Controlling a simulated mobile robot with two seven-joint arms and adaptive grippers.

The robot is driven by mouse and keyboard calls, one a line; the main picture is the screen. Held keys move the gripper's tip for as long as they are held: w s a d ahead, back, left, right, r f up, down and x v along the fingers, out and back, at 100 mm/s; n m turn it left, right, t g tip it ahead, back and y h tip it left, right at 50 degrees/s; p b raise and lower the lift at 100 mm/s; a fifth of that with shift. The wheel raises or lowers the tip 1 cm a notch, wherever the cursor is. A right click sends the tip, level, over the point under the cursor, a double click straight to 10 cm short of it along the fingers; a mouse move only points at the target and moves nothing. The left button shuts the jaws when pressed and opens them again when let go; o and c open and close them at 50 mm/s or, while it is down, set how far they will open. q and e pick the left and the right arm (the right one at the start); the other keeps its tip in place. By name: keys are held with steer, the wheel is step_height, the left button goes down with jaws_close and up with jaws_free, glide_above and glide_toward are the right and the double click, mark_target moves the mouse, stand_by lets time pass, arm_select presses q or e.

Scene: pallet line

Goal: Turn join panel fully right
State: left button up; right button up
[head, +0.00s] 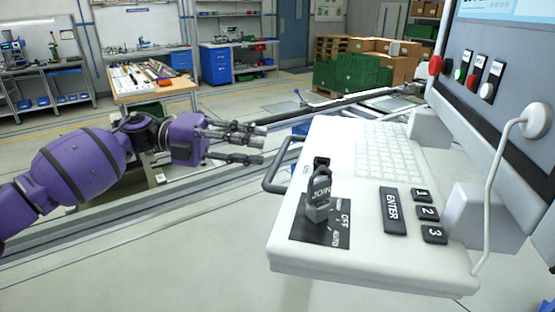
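The white control panel (375,248) fills the right half of the head view, with a keyboard (388,157), an ENTER key (394,211) and three number keys. A dark handle or switch knob (317,197) stands on a black plate marked OFF and AUTO near its left corner. A dark side handle (275,172) sticks out from the panel's left edge. My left gripper (262,144) is left of the panel, fingers pointing right toward it, apart from the side handle. Its fingers are spread with a gap between them and nothing in it. My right gripper is not in view.
A screen housing (510,113) with coloured buttons rises at the right, with a white cable (492,175) hanging down. Behind are a workbench (152,88), green crates (350,76) and cardboard boxes (398,68). The floor at lower left is clear.

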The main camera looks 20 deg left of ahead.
mark_target(280, 156)
arm_select(q)
steer(key=shift+m+g+y, duration=0.5)
steer(key=shift+m+g, duration=0.1)
steer(key=shift+g, duration=0.2)
steer(key=x, duration=0.2)
steer(key=p+x, duration=0.1)
steer(key=x, duration=0.1)
steer(key=s+x, duration=0.1)
steer(key=x, duration=0.1)
steer(key=shift+d+f, duration=0.1)
steer(key=shift+d, duration=0.15)
jaws_close()
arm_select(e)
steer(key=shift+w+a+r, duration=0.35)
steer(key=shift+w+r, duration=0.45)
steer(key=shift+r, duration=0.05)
